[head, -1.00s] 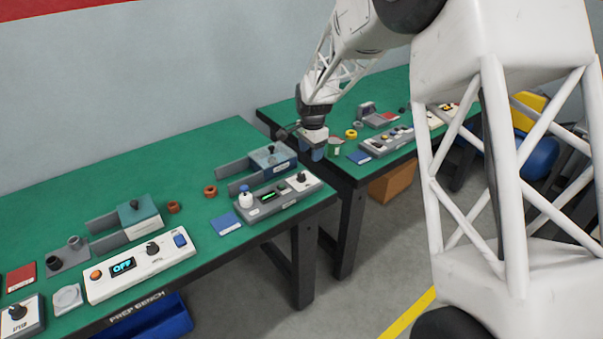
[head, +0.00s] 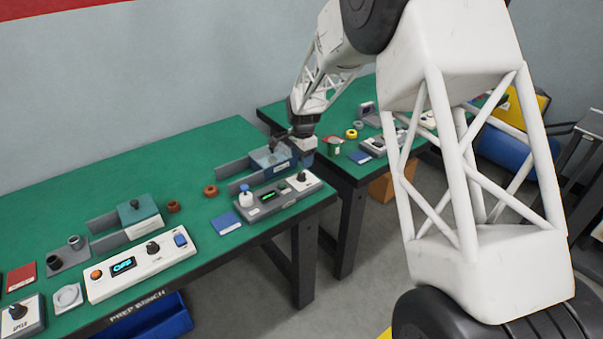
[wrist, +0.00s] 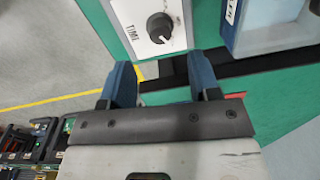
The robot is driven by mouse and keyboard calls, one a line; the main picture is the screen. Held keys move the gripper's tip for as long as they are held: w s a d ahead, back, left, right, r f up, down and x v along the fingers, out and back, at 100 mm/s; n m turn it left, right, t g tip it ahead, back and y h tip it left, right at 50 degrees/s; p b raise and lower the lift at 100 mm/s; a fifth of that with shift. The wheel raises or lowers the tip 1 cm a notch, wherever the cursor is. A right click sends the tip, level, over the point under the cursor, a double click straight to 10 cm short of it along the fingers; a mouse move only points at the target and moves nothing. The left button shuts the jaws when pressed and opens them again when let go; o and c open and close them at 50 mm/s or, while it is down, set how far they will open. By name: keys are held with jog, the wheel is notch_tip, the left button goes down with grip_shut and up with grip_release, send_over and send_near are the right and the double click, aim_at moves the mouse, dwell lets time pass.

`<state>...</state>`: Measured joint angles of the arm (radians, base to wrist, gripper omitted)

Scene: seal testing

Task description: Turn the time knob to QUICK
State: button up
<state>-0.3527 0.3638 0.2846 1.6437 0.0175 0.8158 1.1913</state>
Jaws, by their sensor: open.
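The time knob (wrist: 160,27) is a black round knob on a pale control panel (wrist: 140,18), with the word TIME printed beside it in the wrist view. A small white mark shows near its lower right edge. A QUICK label is not legible. In the head view the knob (head: 303,177) sits at the right end of the panel (head: 272,204), which also has a green display and a blue-topped knob. My gripper (wrist: 162,82) has two blue fingers, open and empty, apart from the knob. In the head view my gripper (head: 305,160) is just behind the panel's right end.
A blue-grey box fixture (head: 272,158) stands directly behind the panel, close to my gripper. A blue pad (head: 225,223) lies left of the panel. The green bench (head: 70,185) ends just right of the panel; a gap separates it from a second bench (head: 290,108).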

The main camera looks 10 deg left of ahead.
aim_at(301, 174)
jog(key=shift+f, duration=3.4)
jog(key=c, duration=0.9)
